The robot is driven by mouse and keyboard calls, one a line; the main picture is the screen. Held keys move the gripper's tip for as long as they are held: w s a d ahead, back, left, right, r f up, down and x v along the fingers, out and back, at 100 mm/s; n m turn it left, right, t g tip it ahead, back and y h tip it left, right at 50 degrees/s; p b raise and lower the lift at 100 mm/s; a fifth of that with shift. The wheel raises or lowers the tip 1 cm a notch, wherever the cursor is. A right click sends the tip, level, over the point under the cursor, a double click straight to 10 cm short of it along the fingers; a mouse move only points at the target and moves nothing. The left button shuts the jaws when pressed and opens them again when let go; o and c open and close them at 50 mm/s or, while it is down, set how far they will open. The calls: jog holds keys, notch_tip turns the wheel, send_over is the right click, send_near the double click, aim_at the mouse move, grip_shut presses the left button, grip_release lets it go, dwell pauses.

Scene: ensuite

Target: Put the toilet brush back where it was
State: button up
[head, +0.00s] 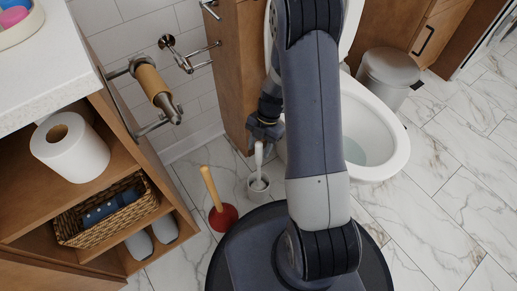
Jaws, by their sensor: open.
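The toilet brush (258,158) shows as a white upright handle. Its lower end is inside a small round white holder (251,195) on the floor, left of the toilet. My gripper (262,136) is open at the top of the handle, pointing down. The handle's top is partly hidden by the gripper, and I cannot tell whether the fingers touch it. The brush head is not visible.
A plunger (221,215) with a red cup stands just left of the holder. The toilet (385,150) is to the right, with a bin (388,70) behind it. An open shelf unit (115,165) stands left. Marble floor is free at right.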

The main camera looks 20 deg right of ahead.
jog(key=p+v, duration=0.3)
jog(key=v, duration=0.7)
